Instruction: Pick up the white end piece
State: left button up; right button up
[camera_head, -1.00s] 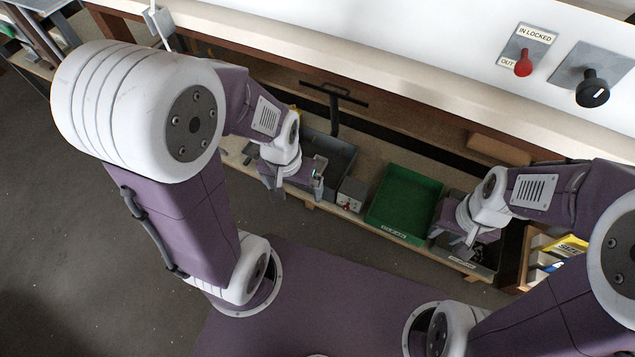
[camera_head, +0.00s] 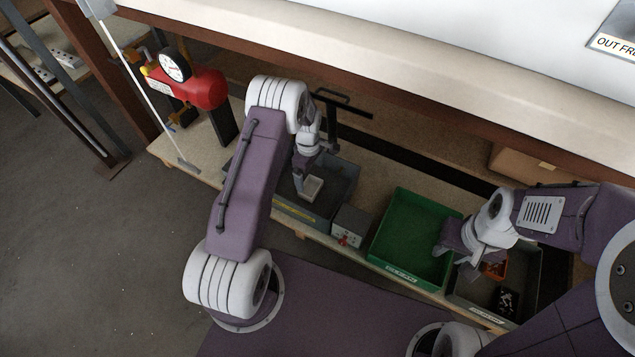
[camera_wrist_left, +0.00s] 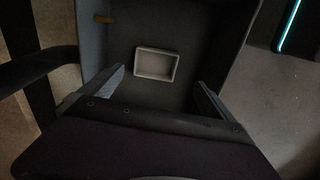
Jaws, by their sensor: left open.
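The white end piece (camera_head: 311,188) is a small pale rectangular frame on the floor of a dark grey bin (camera_head: 345,205). In the left wrist view the end piece (camera_wrist_left: 157,65) lies inside the bin, ahead of my fingers and between their lines. My left gripper (camera_head: 302,186) points down into the bin. In the left wrist view my left gripper (camera_wrist_left: 158,82) has its fingers wide apart with nothing between them. My right gripper (camera_head: 446,250) hangs by the right edge of the green bin; its fingertips are too small to read.
An empty green bin (camera_head: 400,275), a grey control box (camera_head: 349,226) and a grey bin with small parts (camera_head: 470,300) stand to the right. A red tank with a gauge (camera_head: 200,88) stands left. The thick bench top (camera_head: 400,75) overhangs the shelf.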

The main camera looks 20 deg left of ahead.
pick_arm(q)
jog(key=f, duration=0.1)
jog(key=b, duration=0.4)
send_over(311, 190)
jog(key=f, duration=0.4)
jog(key=shift+d+f, duration=0.25)
jog(key=shift+d, duration=0.05)
jog(key=shift+r+p, duration=0.1)
jog(key=shift+p, duration=0.3)
jog(key=f+b, duration=0.5)
jog(key=shift+a+f, duration=0.15)
jog(key=shift+a, duration=0.2)
jog(key=shift+r, duration=0.2)
jog(key=c, duration=1.3)
